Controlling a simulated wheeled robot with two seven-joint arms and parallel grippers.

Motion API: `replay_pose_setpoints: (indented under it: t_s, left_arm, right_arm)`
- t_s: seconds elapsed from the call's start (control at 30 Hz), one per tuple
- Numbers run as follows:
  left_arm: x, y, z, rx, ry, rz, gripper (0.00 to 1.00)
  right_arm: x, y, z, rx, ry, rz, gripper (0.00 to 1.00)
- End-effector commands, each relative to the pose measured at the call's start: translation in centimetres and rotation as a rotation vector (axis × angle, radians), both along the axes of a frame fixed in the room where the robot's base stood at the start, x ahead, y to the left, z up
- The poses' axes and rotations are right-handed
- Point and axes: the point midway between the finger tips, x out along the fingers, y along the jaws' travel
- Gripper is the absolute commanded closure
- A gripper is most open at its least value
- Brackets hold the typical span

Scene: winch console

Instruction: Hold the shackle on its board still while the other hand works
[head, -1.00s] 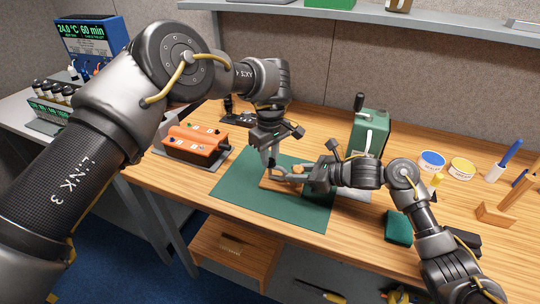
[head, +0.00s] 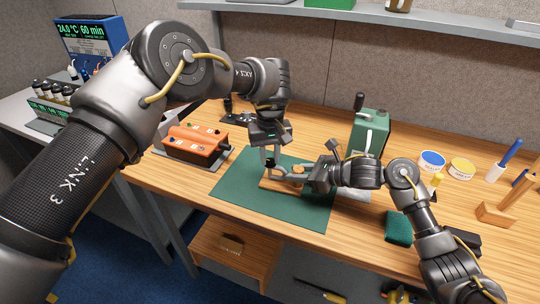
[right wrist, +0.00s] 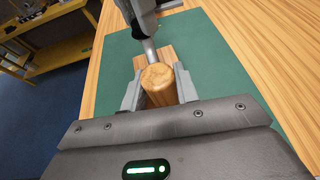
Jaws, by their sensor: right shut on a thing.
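A pale wooden board (head: 270,185) lies on the green mat (head: 240,186). My left gripper (head: 270,168) points down over the board, its fingertips close to it. The shackle is not clearly visible; the fingers of both grippers crowd that spot, and I cannot tell whether the left one grips it. My right gripper (head: 284,173) comes in from the right, low over the board. In the right wrist view it is shut on a round wooden handle (right wrist: 158,80). A grey metal shaft (right wrist: 150,50) shows just beyond this handle, near my left gripper.
A green box with a crank (head: 370,135) stands behind my right gripper. An orange unit (head: 195,143) is at the left. A green block (head: 398,228) and a wooden stand (head: 495,215) lie at the right. The mat's front is clear.

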Motion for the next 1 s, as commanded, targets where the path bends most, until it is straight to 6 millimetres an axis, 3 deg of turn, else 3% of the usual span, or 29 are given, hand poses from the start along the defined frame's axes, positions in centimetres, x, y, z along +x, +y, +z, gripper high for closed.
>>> replay_pose_setpoints:
  t_s: [0.1,0.43,0.8,1.0]
  left_arm:
    - [0.0,-0.1,0.1,-0.001,-0.001,0.000,0.63]
    - [0.0,0.0,0.2,0.000,-0.001,0.001,0.63]
    - [0.0,0.0,2.7,0.001,-0.002,0.004,0.63]
    - [0.0,0.0,3.0,0.001,0.000,0.004,0.63]
  right_arm:
    - [0.0,0.0,-0.1,-0.002,0.002,0.000,1.00]
    - [0.0,0.0,-0.1,-0.002,0.001,0.001,1.00]
    - [0.0,0.0,-0.1,-0.002,0.001,0.001,1.00]
    - [0.0,0.0,-0.1,-0.002,0.001,0.001,1.00]
